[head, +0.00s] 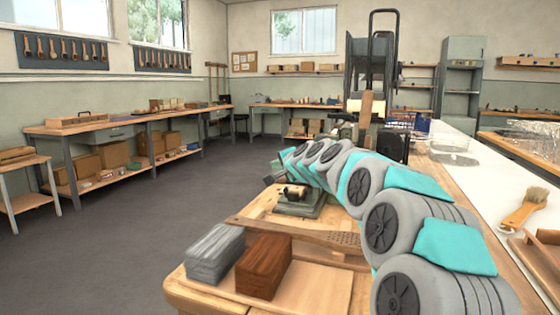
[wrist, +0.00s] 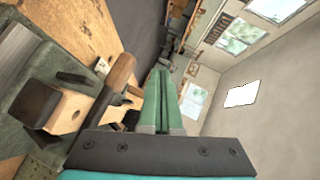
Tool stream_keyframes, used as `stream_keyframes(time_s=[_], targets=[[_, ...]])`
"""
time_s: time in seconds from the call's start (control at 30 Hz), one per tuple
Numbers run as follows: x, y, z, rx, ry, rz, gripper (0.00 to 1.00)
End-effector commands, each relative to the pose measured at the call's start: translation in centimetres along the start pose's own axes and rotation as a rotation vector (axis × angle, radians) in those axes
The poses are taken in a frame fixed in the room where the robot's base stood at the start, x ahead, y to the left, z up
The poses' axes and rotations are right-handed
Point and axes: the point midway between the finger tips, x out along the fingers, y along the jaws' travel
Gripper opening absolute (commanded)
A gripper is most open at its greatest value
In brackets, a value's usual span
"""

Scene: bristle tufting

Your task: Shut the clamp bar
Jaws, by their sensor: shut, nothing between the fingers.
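A small clamp fixture with a grey-green base (head: 300,208) stands on the wooden bench in the head view, partly hidden behind my arm. In the wrist view its dark metal parts (wrist: 35,103) and a pale wooden block (wrist: 68,112) are at the left. A rounded wooden handle (wrist: 121,72) with dark fittings rises beside them; it appears to belong to the clamp bar. I cannot tell the bar's exact angle. My gripper (wrist: 160,74) has its green fingers together and empty, just right of the handle in the picture. I cannot tell whether they touch.
A drilled wooden brush body (head: 300,233) lies in front of the fixture. Grey (head: 214,254) and brown (head: 264,266) bristle blocks stand on a wooden board at the bench's near end. A tall dark machine frame (head: 372,60) stands behind. Open floor lies to the left.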

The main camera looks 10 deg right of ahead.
Motion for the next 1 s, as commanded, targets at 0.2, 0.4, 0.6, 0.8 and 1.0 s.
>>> stream_keyframes(time_s=[0.2,0.4,0.6,0.8,1.0], targets=[[0.63,0.99,0.63,0.0,0.0,0.0,0.0],[0.83,1.32,0.82,0.001,0.0,0.0,0.0],[0.86,1.36,0.84,0.001,0.0,0.0,0.0],[0.86,1.35,0.82,0.001,0.0,-0.001,0.0],[0.71,1.01,0.65,0.001,0.001,-0.001,0.0]])
